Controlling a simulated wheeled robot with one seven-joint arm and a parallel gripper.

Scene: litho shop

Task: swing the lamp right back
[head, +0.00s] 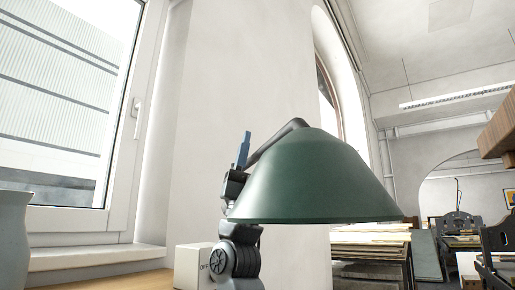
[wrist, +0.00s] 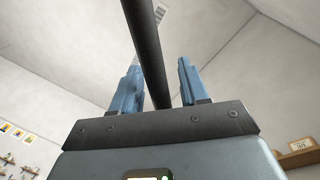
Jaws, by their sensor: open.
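The lamp has a dark green cone shade (head: 315,185) and a dark arm (head: 278,139), which runs down to the left from the shade's top. In the wrist view the lamp's dark rod (wrist: 143,35) comes down from the top edge and passes between the blue fingers of my gripper (wrist: 158,68). The fingers stand apart on either side of it, and I see no grip on it. In the head view my gripper (head: 244,148) is at the left of the shade, beside the lower end of the lamp arm. The shade hides the lamp's base.
A window (head: 70,110) with a white sill (head: 95,257) is at left. A grey vessel (head: 13,238) and a white box (head: 193,267) stand on the wooden top. A paper stack (head: 370,240) is behind the shade. A wooden edge (head: 499,125) juts in at right.

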